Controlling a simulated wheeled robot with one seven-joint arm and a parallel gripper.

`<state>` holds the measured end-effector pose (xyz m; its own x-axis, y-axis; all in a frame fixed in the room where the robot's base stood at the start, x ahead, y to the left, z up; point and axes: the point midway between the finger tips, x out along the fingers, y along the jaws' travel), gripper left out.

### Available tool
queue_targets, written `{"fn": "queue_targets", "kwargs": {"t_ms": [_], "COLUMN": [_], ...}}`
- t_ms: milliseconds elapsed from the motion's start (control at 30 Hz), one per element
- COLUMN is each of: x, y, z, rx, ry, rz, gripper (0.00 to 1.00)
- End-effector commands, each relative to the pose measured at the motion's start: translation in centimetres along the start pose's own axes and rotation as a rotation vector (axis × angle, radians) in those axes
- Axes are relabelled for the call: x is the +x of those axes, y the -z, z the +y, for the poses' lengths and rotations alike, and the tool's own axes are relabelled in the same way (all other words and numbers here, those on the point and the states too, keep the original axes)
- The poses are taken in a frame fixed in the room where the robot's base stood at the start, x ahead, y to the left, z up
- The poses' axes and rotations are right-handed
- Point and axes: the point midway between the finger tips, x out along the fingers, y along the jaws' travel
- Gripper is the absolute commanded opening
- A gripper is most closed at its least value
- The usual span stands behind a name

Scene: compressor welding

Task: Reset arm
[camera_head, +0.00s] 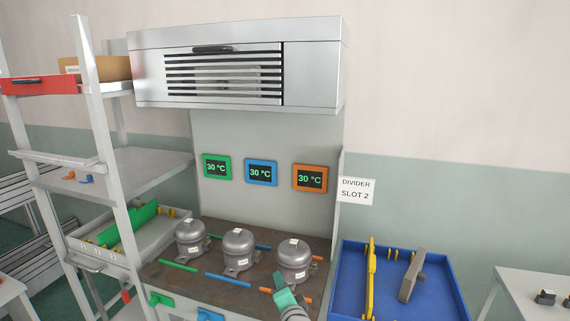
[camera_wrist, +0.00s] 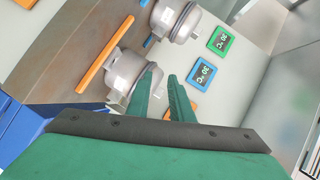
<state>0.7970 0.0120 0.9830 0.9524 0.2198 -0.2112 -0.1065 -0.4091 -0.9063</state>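My gripper (camera_head: 285,298) is at the lower middle of the head view, in front of the rightmost grey compressor (camera_head: 293,260). In the wrist view my gripper's two green fingers (camera_wrist: 168,97) stand apart with a gap between them and nothing held. The fingers point toward a compressor (camera_wrist: 124,76), and the left finger overlaps it in the picture; I cannot tell if they touch. Two more compressors, a middle one (camera_head: 238,249) and a left one (camera_head: 191,238), stand upright on the brown bench top (camera_head: 222,293).
Green (camera_head: 217,167), blue (camera_head: 261,172) and orange (camera_head: 310,178) displays read 30 °C on the panel behind. A blue bin (camera_head: 440,300) with a yellow divider stands at right. A shelf rack (camera_head: 110,160) stands at left. A metal hood (camera_head: 235,60) hangs above the bench.

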Motion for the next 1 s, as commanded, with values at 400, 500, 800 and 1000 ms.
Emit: {"fn": "queue_targets", "kwargs": {"t_ms": [400, 500, 800, 1000], "x": [-9.5, -12.4, -21.6, -28.0], "y": [-6.1, -7.5, -11.4, -13.7], "z": [13.6, 16.0, 20.9, 22.5], "rx": [-0.249, -0.313, -0.505, -0.633], "ry": [-0.089, -0.106, -0.152, -0.175], "rz": [0.085, 0.098, 0.125, 0.132], "gripper": [0.2, 0.2, 0.2, 0.2]}}
